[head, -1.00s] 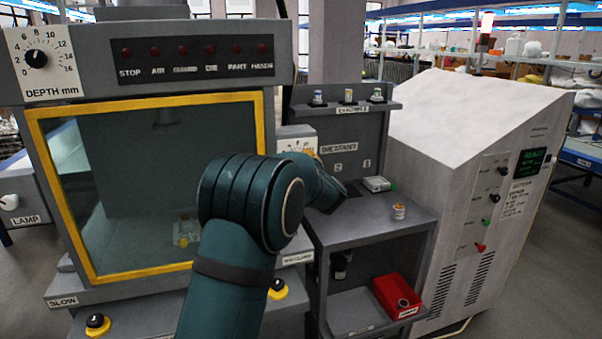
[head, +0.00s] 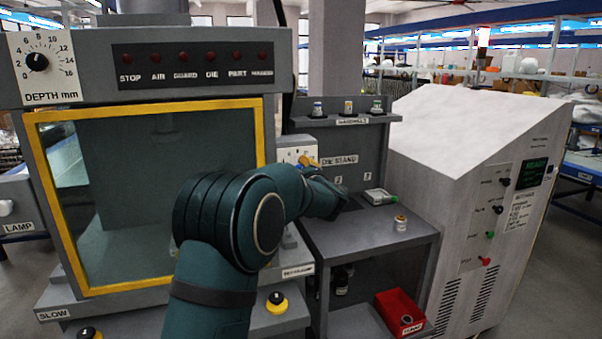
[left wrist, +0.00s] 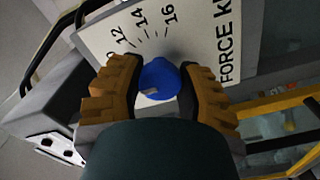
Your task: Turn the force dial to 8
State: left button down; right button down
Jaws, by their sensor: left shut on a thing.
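The force dial is a round blue knob (left wrist: 160,82) on a white panel (left wrist: 110,36) in the left wrist view. The panel bears the numbers 12, 14 and 16 and the partly cut word FORCE. A small pale mark shows on the knob's lower left part; its exact reading cannot be told. My left gripper (left wrist: 160,90) has an orange-brown finger on each side of the knob and is shut on it. In the head view my left gripper (head: 308,162) is at the small white panel (head: 294,142), and the dial is mostly hidden there. My right gripper is not in view.
The press with its yellow-framed window (head: 150,102) stands left of the gripper. The die stand bench (head: 370,232) is to the right, with a small vial (head: 400,223) and a red bin (head: 399,311). A grey cabinet (head: 460,180) stands further right.

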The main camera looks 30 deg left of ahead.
pick_arm(q)
jog(key=c, duration=0.5)
grip_release()
jog(key=v, duration=1.2)
